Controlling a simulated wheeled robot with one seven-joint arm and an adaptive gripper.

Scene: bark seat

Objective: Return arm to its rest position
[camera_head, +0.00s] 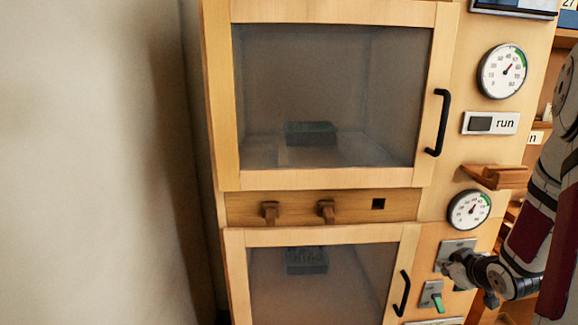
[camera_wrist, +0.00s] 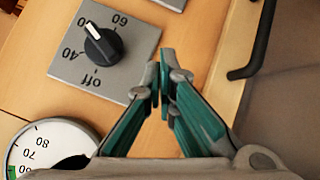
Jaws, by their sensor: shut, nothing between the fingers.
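My gripper (camera_wrist: 162,72) is shut and empty in the wrist view. Its teal fingers meet close to the edge of a grey plate with a black knob (camera_wrist: 102,45) marked off, 40 and 60. The knob's white line points up and left, between the 40 and 60 marks. In the head view my arm comes in from the right, and its end (camera_head: 452,270) is in front of the grey knob plate (camera_head: 458,247) beside the lower door. The knob is mostly hidden there by my gripper.
The upper glazed door (camera_head: 330,180) and the lower glazed door (camera_head: 320,238) look closed, with dark blocks behind the glass. Black handles (camera_head: 440,122) stick out at the doors' right sides. A wooden ledge (camera_head: 495,176) juts out near my arm. A green-lever switch (camera_head: 433,297) sits below the knob.

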